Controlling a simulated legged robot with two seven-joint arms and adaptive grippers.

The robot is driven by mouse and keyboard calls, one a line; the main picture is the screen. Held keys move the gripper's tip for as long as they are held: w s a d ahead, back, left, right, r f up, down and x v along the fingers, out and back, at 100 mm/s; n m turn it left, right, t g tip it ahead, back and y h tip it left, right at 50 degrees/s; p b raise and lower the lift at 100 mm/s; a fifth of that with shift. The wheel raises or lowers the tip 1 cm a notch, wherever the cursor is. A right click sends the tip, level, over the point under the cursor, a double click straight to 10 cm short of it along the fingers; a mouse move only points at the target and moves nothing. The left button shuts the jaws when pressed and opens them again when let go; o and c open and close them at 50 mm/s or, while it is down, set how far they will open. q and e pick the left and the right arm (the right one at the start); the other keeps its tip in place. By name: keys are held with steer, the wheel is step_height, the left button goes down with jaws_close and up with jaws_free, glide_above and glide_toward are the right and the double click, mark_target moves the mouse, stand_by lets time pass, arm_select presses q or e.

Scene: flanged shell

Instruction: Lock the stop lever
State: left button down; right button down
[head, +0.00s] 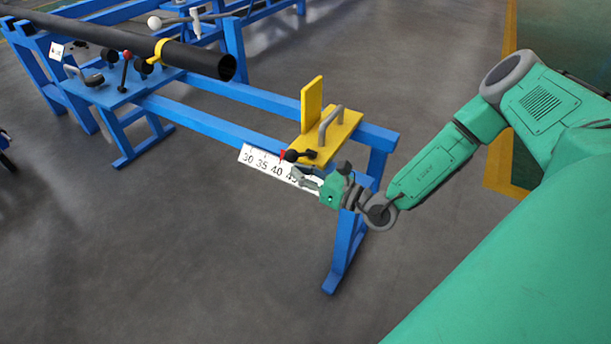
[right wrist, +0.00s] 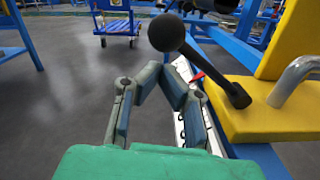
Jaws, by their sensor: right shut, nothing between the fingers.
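The stop lever is black with a round knob (head: 291,155) and sits on the yellow stop block (head: 345,133) at the end of the blue rail. In the right wrist view the lever's knob (right wrist: 167,33) is close and large, and its rod runs right and down to a pivot on the yellow plate (right wrist: 270,110). My right gripper (head: 303,178) is beside the rail end, just below and in front of the knob. In the right wrist view its fingertips (right wrist: 163,72) meet with nothing between them, and the knob appears just above them, apart. My left gripper is not in view.
A white number scale (head: 262,163) with a red pointer (right wrist: 197,77) runs along the rail by the gripper. A grey handle (head: 328,120) rises from the yellow block. A black pipe (head: 150,50) lies on the blue frame at back left. Floor in front is clear.

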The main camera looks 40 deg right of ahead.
mark_target(303, 153)
steer(key=shift+a+r, duration=0.15)
steer(key=shift+r, duration=0.1)
stand_by(0.3)
steer(key=shift+w+d+r+m, duration=0.1)
steer(key=shift+d+r+m, duration=0.1)
steer(key=shift+r+m, duration=0.15)
steer(key=shift+r+p, duration=0.1)
steer(key=shift+p, duration=0.2)
steer(key=r+m, duration=0.1)
steer(key=d+m+p, duration=0.1)
steer(key=r+m, duration=0.1)
steer(key=shift+w+d+r+m+p, duration=0.3)
steer(key=shift+w+r+m+p, duration=0.05)
steer(key=w+d+r+m, duration=0.3)
steer(key=d+m, duration=0.4)
steer(key=m, duration=0.2)
steer(key=shift+d+h, duration=0.15)
steer(key=shift+h, duration=0.25)
